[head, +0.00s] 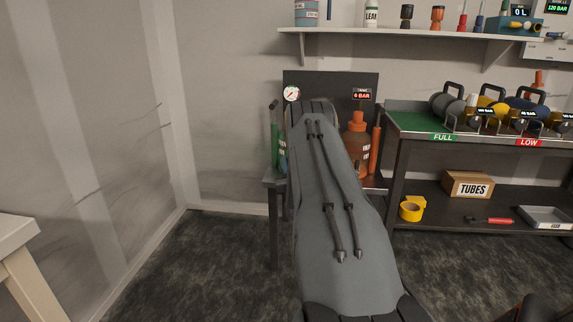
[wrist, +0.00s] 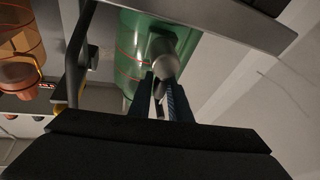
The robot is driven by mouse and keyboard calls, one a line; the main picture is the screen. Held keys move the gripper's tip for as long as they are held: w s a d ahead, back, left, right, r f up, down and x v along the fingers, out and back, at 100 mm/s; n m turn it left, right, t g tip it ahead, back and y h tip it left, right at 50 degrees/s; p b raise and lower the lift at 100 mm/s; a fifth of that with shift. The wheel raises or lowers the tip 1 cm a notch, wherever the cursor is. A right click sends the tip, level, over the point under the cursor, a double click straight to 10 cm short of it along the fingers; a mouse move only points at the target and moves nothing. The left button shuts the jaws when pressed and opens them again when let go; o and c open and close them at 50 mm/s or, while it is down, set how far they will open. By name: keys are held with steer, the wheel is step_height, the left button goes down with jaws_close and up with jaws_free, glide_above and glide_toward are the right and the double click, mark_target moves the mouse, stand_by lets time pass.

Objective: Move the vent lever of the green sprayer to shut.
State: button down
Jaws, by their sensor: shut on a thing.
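The green sprayer (head: 275,146) stands at the back of the bench, mostly hidden behind my grey arm in the head view. In the wrist view its green tank (wrist: 130,62), with thin red lines, fills the upper middle. A grey rounded fitting (wrist: 163,56) sticks out from the tank toward my gripper. My gripper (wrist: 160,88) is at this fitting, its two fingers shut on a small dark piece, apparently the vent lever (wrist: 158,88). The fingers hide most of it, so its position is unclear. My gripper is hidden in the head view.
An orange sprayer (head: 357,143) stands close to the right of my arm; a round gauge (head: 291,93) and a red-lit readout (head: 361,95) are near. A shelf (head: 420,32) runs above. Floor at left is clear.

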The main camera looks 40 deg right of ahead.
steer(key=shift+s+d+m+h, duration=0.2)
steer(key=shift+m+h, duration=0.4)
steer(key=shift+m, duration=0.6)
steer(key=shift+g, duration=0.3)
steer(key=c, duration=1.6)
jaws_free()
steer(key=shift+c, duration=0.2)
steer(key=shift+s, duration=0.1)
steer(key=v, duration=0.7)
steer(key=shift+s+a+f+p, duration=0.15)
steer(key=shift+s+a+p, duration=0.05)
steer(key=shift+p, duration=0.25)
